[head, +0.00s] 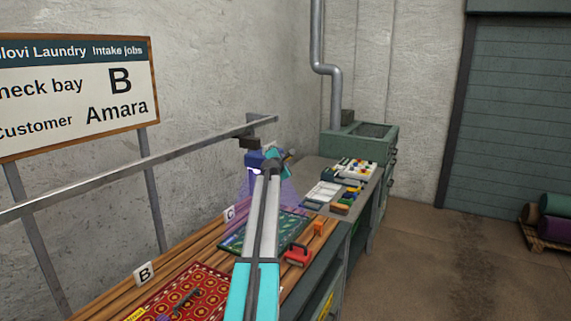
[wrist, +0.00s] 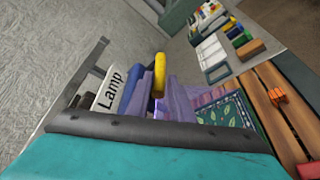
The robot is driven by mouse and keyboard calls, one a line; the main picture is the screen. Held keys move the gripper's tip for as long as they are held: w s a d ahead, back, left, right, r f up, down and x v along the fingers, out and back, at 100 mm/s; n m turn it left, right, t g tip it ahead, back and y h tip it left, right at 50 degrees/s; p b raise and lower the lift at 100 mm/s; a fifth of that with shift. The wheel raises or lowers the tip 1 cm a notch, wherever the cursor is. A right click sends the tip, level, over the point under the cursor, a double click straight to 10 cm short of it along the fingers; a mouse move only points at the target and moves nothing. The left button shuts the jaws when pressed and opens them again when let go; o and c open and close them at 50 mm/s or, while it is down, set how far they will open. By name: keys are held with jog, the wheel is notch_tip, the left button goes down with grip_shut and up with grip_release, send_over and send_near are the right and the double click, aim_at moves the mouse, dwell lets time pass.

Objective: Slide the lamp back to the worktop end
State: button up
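The lamp (head: 255,159) is a dark blue housing hanging from a metal rail (head: 130,172) near the rail's far end, with a purple glow below it. In the wrist view its white plate reading "Lamp" (wrist: 111,90) and a yellow handle-like bar (wrist: 159,75) show close ahead. My gripper (head: 275,160) is at the lamp's right side, partly hidden behind my arm. Its fingers are not clear in either view, so I cannot tell whether it touches or grips the lamp. The grey worktop (head: 312,170) lies beyond the slatted bench.
A green patterned rug (head: 285,228) lies under the lamp, and a red patterned rug (head: 205,290) is nearer by marker B (head: 145,273). A red-handled tool (head: 298,256) and an orange block (head: 319,228) sit at the bench's right edge.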

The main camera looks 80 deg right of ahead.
jog(key=b+v, duration=0.3)
jog(key=v, duration=0.5)
jog(key=shift+a, duration=0.4)
jog(key=shift+s, duration=0.2)
